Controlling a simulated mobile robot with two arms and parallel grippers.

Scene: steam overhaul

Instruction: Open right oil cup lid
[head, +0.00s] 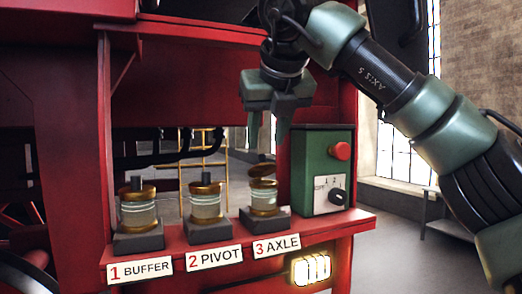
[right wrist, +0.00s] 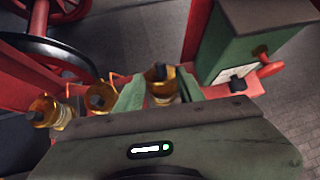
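The right oil cup (head: 264,198), above the "3 AXLE" label, is a glass cup with brass bands on a dark block. Its brass lid (head: 262,169) looks tilted, with a gap between it and the cup's upper band. My right gripper (head: 269,134) is above this cup, pointing down, with its fingers apart and empty. In the right wrist view, the cup (right wrist: 162,92) shows beyond and between the spread fingers (right wrist: 160,97), with a dark knob on top. The fingers appear apart from the lid. My left gripper is in neither view.
The buffer cup (head: 138,212) and pivot cup (head: 206,205) stand to the left on the same red shelf (head: 340,222), with lids down. A green control box (head: 312,165) with a red button (head: 340,151) and a dark knob stands close on the right.

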